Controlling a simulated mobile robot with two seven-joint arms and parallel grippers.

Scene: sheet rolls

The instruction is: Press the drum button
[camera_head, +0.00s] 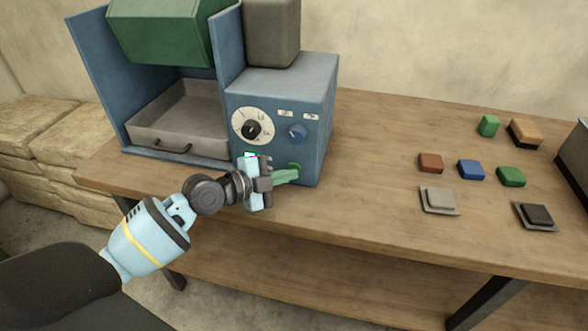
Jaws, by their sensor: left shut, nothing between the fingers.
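A blue machine (300,100) stands on the wooden table, with a round white dial (252,126) and a blue knob (297,133) on its front panel. A small green button (295,166) is low on the right of that panel. A small lit green spot (249,154) shows below the dial, partly behind my gripper. My left gripper (288,176) is in front of the panel's lower part. Its greenish fingers are shut and empty, with their tips close to the green button. I cannot tell whether they touch it. My right gripper is not in view.
A grey drawer tray (180,135) sits in the machine's open bay, below a green drum-like block (165,32). Several coloured blocks, including a blue one (471,169), lie on the table (380,180) at the right. The table between them and the machine is clear.

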